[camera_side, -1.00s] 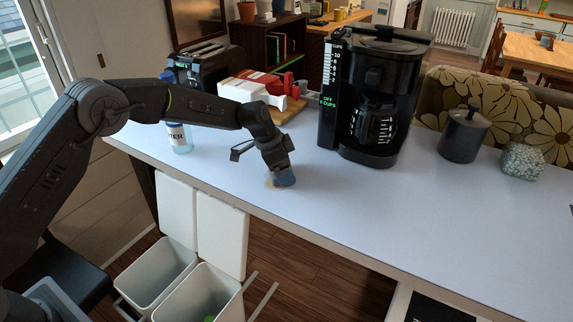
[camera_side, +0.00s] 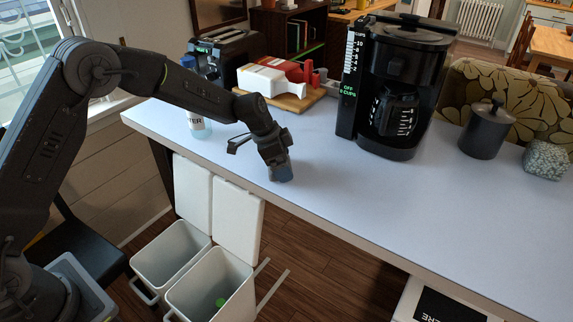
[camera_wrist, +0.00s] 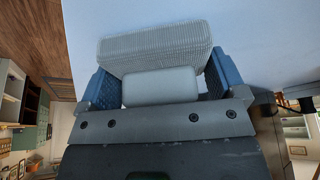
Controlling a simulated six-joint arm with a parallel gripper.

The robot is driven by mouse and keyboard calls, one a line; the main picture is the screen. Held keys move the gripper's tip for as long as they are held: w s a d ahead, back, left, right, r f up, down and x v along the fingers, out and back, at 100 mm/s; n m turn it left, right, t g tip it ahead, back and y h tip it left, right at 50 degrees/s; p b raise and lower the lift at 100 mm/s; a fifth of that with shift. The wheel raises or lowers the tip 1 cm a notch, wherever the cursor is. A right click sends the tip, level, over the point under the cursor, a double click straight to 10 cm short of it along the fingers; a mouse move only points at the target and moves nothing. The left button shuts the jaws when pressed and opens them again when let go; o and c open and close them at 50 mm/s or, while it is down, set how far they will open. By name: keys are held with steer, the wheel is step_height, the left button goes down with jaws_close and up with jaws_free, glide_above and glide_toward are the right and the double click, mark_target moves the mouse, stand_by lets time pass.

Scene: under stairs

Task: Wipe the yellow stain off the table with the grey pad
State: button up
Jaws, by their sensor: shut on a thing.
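The grey pad (camera_wrist: 155,45) is held between the blue fingertips of my gripper (camera_wrist: 161,80) in the wrist view. In the side view my gripper (camera_side: 276,160) points down at the white table (camera_side: 350,185) near its front edge. The fingertips are low at the tabletop, and the pad is mostly hidden behind them there. I cannot tell for certain whether the pad touches the table. No yellow stain shows in either current view; the spot under the gripper and pad is hidden.
A labelled bottle (camera_side: 198,126) stands left of my gripper. A black coffee maker (camera_side: 397,85) stands to the right, with a dark canister (camera_side: 484,130) beyond. A wooden board (camera_side: 290,102) lies behind. Open bins (camera_side: 170,255) stand below the front edge. The table's right front is clear.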

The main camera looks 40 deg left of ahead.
mark_target(302, 157)
steer(key=shift+w, duration=3.6)
steer(key=shift+s, duration=3.9)
steer(key=shift+s+r, duration=0.15)
steer(key=shift+r, duration=3.95)
